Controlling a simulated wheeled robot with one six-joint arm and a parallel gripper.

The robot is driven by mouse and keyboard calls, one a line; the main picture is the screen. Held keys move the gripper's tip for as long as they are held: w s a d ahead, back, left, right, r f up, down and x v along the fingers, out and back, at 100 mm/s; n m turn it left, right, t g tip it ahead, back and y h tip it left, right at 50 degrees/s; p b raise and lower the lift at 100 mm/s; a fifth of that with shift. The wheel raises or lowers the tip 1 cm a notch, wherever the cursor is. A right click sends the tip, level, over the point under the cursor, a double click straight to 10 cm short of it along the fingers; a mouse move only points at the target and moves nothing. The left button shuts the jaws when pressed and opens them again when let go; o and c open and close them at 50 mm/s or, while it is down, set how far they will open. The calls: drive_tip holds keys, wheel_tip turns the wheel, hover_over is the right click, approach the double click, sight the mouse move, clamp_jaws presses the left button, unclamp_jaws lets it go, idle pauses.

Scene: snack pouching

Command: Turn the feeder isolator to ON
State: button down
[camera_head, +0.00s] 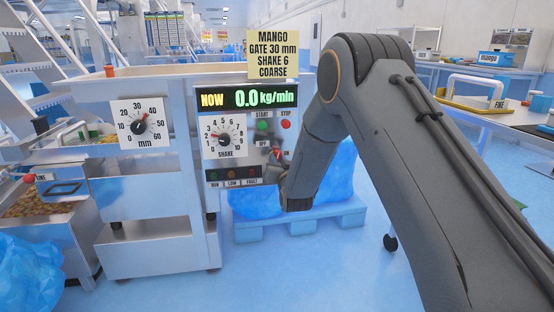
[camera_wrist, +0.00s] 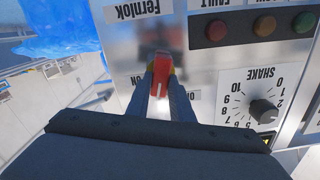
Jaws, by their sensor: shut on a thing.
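The feeder isolator's red handle (camera_wrist: 160,72) sits on the grey control panel (camera_wrist: 213,62), with a bit of yellow behind it. It also shows, small and partly covered, in the head view (camera_head: 277,153). My gripper (camera_wrist: 160,86) is shut on the handle, one finger on each side.
The display (camera_head: 247,98) reads NOW 0.0 kg/min. The SHAKE dial (camera_head: 225,136), green START button (camera_head: 263,126) and red STOP button (camera_head: 286,124) are close by. The RUN, LOW and FAULT lamps (camera_head: 233,174) look dim. A blue bag (camera_head: 340,180) on a pallet (camera_head: 262,226) stands behind my arm.

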drive_tip(key=m+p, duration=0.1)
drive_tip(key=m, duration=0.3)
drive_tip(key=shift+d+f, duration=0.1)
drive_tip(key=shift+f+m, duration=0.1)
drive_tip(key=shift+m, duration=1.7)
drive_tip(key=c, duration=1.6)
unclamp_jaws()
drive_tip(key=shift+o, duration=0.2)
drive_tip(key=shift+d, duration=0.1)
drive_tip(key=p+v, duration=0.2)
drive_tip(key=v, duration=0.5)
drive_tip(key=shift+s, duration=0.4)
drive_tip(key=shift+d, duration=0.1)
